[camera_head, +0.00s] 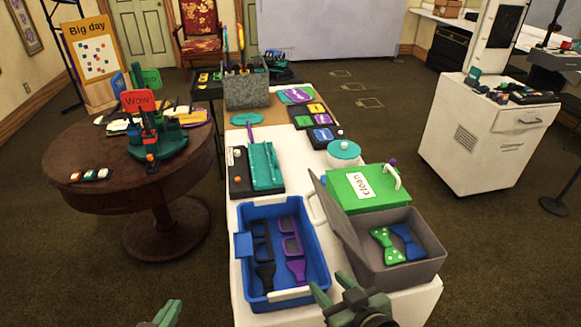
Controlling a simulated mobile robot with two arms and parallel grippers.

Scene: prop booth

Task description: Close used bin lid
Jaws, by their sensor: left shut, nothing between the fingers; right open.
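A grey bin (430,262) stands at the near right of the white table; I take it to be the used bin, though I see no label on it. Its grey lid (340,222) stands open, tilted up along the bin's left side. Inside lie a green dotted bow tie (386,245) and a blue bow tie (407,241). My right gripper (332,286) is open and empty, at the table's near edge, in front of the lid's lower end. My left gripper (170,312) is shut and empty at the bottom edge, left of the table.
A blue tray (242,272) with black and purple glasses props sits left of the lid. A green box lid labelled "clean" (370,186), with a white handle, lies just behind the grey bin. A teal-lidded pot (343,151) stands further back.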

